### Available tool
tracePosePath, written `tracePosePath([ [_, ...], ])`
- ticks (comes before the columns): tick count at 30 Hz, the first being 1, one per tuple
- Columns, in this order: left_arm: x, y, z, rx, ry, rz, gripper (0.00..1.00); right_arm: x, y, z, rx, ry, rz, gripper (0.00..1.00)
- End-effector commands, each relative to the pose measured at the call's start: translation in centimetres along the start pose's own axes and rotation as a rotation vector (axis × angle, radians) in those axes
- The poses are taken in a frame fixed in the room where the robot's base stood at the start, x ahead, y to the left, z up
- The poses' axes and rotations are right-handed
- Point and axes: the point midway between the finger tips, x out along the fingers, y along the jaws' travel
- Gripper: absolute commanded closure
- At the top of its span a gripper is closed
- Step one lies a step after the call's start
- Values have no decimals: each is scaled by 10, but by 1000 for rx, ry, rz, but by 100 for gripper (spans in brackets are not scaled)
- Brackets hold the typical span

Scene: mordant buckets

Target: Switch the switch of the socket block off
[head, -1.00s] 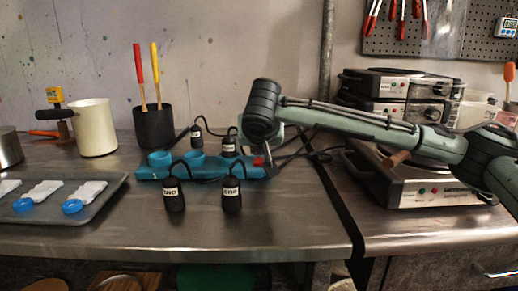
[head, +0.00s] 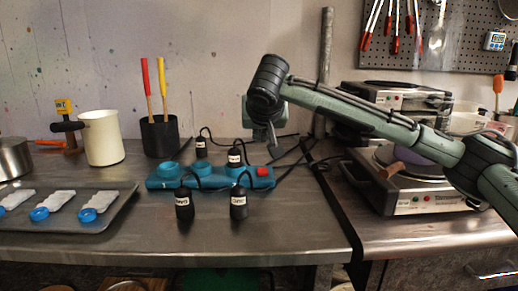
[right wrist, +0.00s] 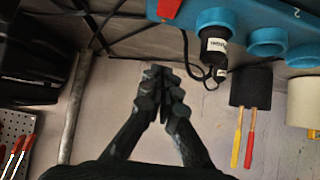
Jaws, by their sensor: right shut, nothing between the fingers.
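The blue socket block (head: 155,184) lies on the metal table in the head view, with round sockets and a red switch (head: 264,172) at its right end. The switch also shows at the top edge of the right wrist view (right wrist: 168,8). Its on or off position cannot be told. My right gripper (head: 271,150) is shut and empty, just above and behind the switch, apparently apart from it. Its closed fingers show in the right wrist view (right wrist: 161,90). Black labelled plugs (head: 184,207) (head: 239,206) stand in front of the block. My left gripper is not in view.
Another plug (head: 235,158) is at the block, and one (head: 201,148) stands behind it. Cables run around the block. A tray (head: 110,222) lies left, a black utensil pot (head: 160,138) behind. A hot plate (head: 430,200) stands right. The table front is clear.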

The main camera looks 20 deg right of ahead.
Motion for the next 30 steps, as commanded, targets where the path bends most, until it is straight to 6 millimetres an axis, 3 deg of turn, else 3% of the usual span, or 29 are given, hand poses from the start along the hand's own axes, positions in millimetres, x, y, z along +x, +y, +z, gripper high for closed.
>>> tracePosePath([
  [6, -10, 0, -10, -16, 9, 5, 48, -42, 1, -9, 1, -1, 2, 100],
  [12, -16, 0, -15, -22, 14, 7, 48, -62, 1, -15, 1, -2, 4, 100],
  [30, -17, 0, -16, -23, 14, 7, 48, -65, 1, -16, 1, -3, 5, 100],
])
